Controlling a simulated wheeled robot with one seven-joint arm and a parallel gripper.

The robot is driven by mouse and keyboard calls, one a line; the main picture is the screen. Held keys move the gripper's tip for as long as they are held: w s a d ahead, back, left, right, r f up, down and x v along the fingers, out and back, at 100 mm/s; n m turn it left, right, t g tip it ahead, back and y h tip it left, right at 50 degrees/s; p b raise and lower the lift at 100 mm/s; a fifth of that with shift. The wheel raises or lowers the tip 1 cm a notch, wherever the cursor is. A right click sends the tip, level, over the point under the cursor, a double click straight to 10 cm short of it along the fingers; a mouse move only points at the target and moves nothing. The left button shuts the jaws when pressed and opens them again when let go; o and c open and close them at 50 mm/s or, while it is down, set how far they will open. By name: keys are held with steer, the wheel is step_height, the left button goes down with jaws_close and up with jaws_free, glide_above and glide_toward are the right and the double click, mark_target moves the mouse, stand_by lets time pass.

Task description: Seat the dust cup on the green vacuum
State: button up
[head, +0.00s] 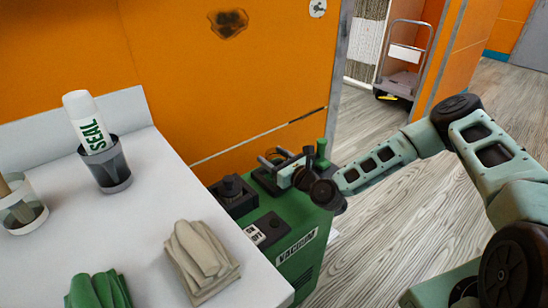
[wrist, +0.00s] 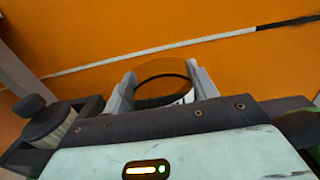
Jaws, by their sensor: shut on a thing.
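The green vacuum (head: 318,258), with a VACUUM label on its side, stands on the floor between the white counter and the orange wall. My gripper (head: 277,165) is over the far part of the vacuum's top, and its fingers reach to the left. In the wrist view, my gripper (wrist: 161,88) is shut on the dust cup (wrist: 162,68), a see-through round cup with a dark rim, held between the two grey fingers. The cup's lower part is hidden by the gripper body. In the head view the cup is hard to make out, and I cannot tell whether it touches the vacuum.
A black housing with a round knob (head: 232,187) is on the vacuum's left end; it also shows in the wrist view (wrist: 40,120).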

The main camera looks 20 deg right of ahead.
steer(key=shift+f, duration=0.1)
steer(key=o, duration=1.1)
glide_above(315, 209)
steer(key=shift+s, duration=0.1)
